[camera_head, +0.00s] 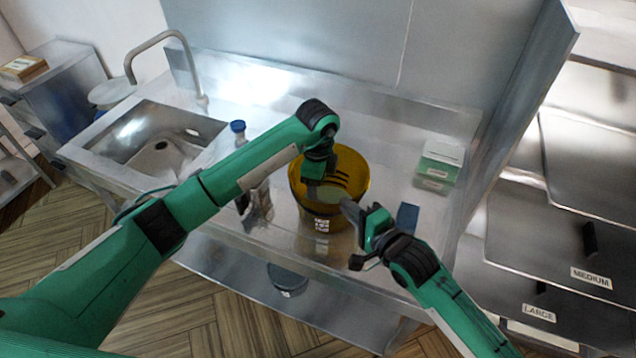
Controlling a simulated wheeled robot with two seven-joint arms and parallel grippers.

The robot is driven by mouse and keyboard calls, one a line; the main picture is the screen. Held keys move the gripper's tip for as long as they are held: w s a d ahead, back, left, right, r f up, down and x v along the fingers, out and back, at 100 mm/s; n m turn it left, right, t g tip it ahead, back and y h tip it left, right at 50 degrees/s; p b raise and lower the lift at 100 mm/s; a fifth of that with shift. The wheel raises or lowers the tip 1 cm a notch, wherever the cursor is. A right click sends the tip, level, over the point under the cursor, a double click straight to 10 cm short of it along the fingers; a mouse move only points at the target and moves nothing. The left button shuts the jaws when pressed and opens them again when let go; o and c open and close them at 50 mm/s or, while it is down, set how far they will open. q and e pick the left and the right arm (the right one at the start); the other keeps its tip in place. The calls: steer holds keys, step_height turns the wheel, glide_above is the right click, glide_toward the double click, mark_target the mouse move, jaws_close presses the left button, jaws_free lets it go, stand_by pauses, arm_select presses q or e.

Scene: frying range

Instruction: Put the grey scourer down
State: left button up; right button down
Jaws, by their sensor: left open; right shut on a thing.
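A yellow-brown tub (298,190) with a white label stands on the steel counter. My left gripper (322,178) reaches down over the tub's opening; its jaws are open and the arm hides part of the rim. My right gripper (362,226) is at the tub's front right side, shut on a small grey thing (351,211) that looks like the grey scourer. The gripper hides much of it. I cannot tell whether it touches the tub.
A blue block (408,216) lies right of my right gripper. A green and white box (439,165) stands at the back right. A blue-capped bottle (238,127) is partly behind my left arm. The sink (160,143) is at left. Counter between tub and box is clear.

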arm_select(q)
step_height(320, 180, up, 13)
arm_select(e)
steer(key=shift+s+f, duration=0.15)
steer(key=shift+f, duration=0.6)
steer(key=c, duration=1.6)
jaws_free()
steer(key=shift+c, duration=0.2)
steer(key=shift+o, duration=1.3)
steer(key=shift+w, duration=0.2)
arm_select(q)
steer(key=shift+w+a+f, duration=0.1)
steer(key=shift+w+f, duration=0.05)
steer(key=shift+w, duration=0.1)
arm_select(e)
steer(key=shift+w+r, duration=0.15)
steer(key=shift+r, duration=0.1)
